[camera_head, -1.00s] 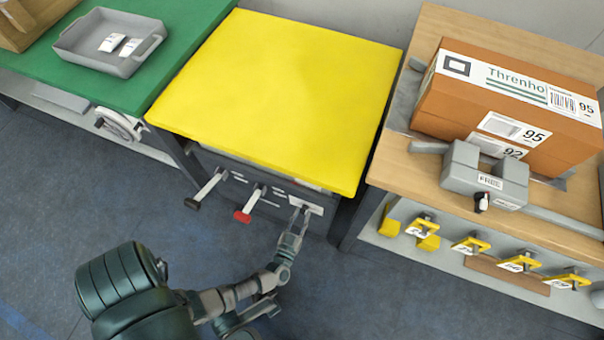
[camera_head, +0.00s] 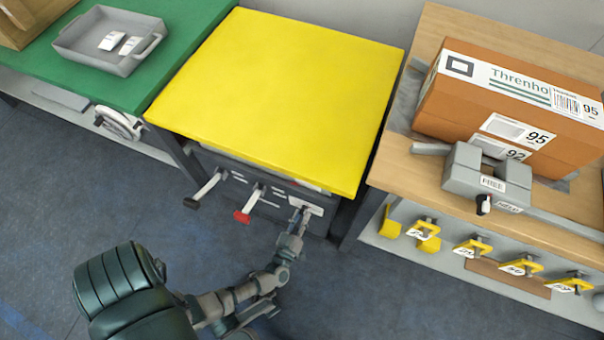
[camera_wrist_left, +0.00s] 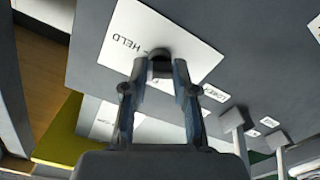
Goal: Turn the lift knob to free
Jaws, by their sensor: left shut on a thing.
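The lift knob (camera_wrist_left: 161,62) is a small dark round knob on a white plate (camera_wrist_left: 125,35) in the left wrist view. The plate carries the word HELD; any other word on it is hidden. My left gripper (camera_wrist_left: 163,75) is shut on the knob, a finger on each side. In the head view my left gripper (camera_head: 302,214) reaches the front panel under the yellow tabletop, at the white plate (camera_head: 314,207). The knob itself is hidden there, and its pointing direction is hard to tell. My right gripper is not in view.
A black-ended lever (camera_head: 192,202) and a red-ended lever (camera_head: 243,216) stick out left of my gripper. The yellow tabletop (camera_head: 280,90) overhangs the panel. On the right a wooden bench (camera_head: 400,165) holds an orange box (camera_head: 500,90) and a grey clamp (camera_head: 480,180).

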